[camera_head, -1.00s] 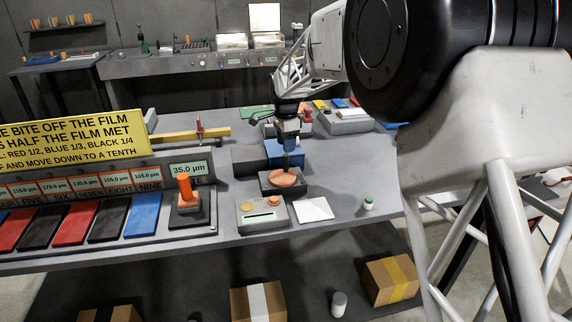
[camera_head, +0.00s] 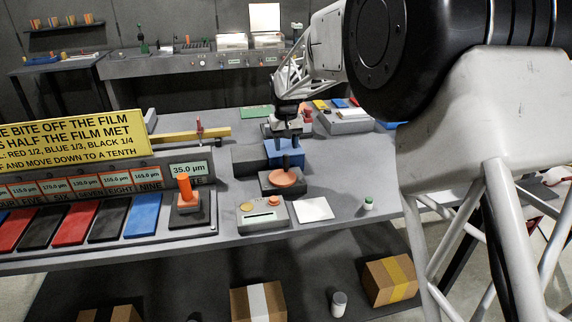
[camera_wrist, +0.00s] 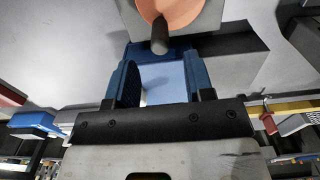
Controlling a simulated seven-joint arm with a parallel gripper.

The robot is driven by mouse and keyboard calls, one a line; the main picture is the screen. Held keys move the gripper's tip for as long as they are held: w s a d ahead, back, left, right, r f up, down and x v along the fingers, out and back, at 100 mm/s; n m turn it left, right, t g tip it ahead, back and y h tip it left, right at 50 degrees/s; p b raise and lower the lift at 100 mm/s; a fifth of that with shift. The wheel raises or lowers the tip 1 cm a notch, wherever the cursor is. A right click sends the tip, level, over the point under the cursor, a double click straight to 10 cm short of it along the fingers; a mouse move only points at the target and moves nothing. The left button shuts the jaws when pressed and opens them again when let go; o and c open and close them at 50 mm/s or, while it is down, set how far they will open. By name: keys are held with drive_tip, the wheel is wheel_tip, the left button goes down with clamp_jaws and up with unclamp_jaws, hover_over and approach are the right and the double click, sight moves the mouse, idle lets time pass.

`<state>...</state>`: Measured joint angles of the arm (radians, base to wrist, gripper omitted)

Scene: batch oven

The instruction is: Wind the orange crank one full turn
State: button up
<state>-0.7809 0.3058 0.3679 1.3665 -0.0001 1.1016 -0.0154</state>
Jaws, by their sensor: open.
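The orange crank is a copper-orange disc (camera_head: 283,178) on a dark square block, with a dark upright peg (camera_head: 287,162) near its far edge. In the wrist view the disc (camera_wrist: 172,10) is at the top edge, partly cut off, and the peg (camera_wrist: 159,36) points down the picture. My gripper (camera_head: 289,142) is above and behind the disc in the head view. In the wrist view my gripper (camera_wrist: 155,75) is open and empty, its two blue fingers wide apart. The peg appears just past the fingertips, lined up with the gap, and not between the fingers.
In front are a grey box with a display (camera_head: 262,216) and a white sheet (camera_head: 314,209). An orange knob on a black base (camera_head: 185,195) stands to the left.

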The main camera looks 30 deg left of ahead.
sight(286, 171)
drive_tip(key=n, duration=0.6)
drive_tip(key=shift+n, duration=0.4)
drive_tip(key=n, duration=0.4)
drive_tip(key=shift+f, duration=0.1)
drive_tip(key=shift+n, duration=1.8)
drive_tip(key=shift+f, duration=0.15)
drive_tip(key=shift+f, duration=3.8)
clamp_jaws()
